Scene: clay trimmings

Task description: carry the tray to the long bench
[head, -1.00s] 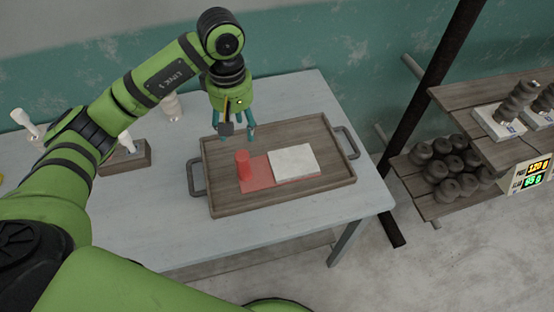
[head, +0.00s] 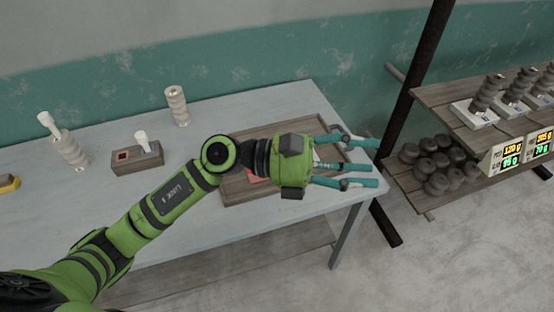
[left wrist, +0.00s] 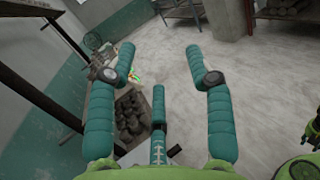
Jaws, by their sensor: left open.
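The wooden tray (head: 232,190) lies on the pale table in the head view, largely hidden under my left arm and gripper. Only its left end, back edge and right part show. A bit of a red piece (head: 257,180) shows in it beside my wrist. My left gripper (head: 358,162) is open and empty, above the tray's right end with its fingers pointing right. In the left wrist view its teal fingers (left wrist: 165,75) are spread with nothing between them. I cannot make out the long bench for sure.
The pale table (head: 215,110) also bears a wooden block (head: 137,159) and clay stacks (head: 177,106). A shelf rack (head: 440,95) with dark lumps, clay stacks and lit scales stands at the right, by a dark post (head: 421,60). The floor (head: 450,260) in front is clear.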

